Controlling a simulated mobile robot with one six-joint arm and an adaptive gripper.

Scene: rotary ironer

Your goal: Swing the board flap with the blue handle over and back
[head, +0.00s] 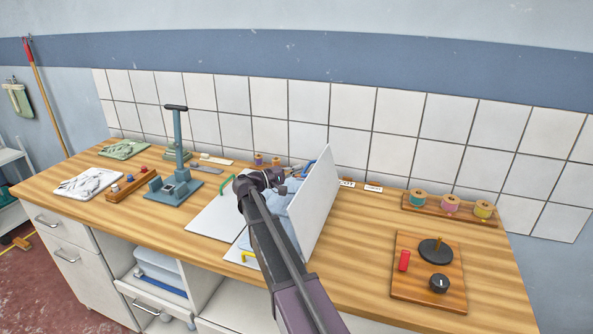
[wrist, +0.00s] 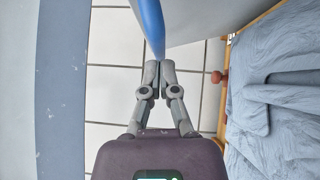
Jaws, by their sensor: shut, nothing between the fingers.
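The white board flap (head: 316,200) stands nearly upright on the workbench, leaning a little to the right. Its blue handle (head: 309,168) is at the upper back part of the flap and also shows in the wrist view (wrist: 151,22). My gripper (head: 297,172) is beside the flap's left face. In the wrist view my gripper (wrist: 160,68) is shut and empty, its fingertips right at the lower end of the blue handle; I cannot tell whether they touch. A blue cloth garment (wrist: 280,110) lies on the board, partly hidden by my arm in the head view.
Flat white board panels with a green handle (head: 228,182) and a yellow handle (head: 249,257) lie left of the flap. A blue-grey press stand (head: 180,160) is further left. Right are thread spools (head: 451,205) and a knob panel (head: 428,270). A tiled wall (head: 400,115) closes the back.

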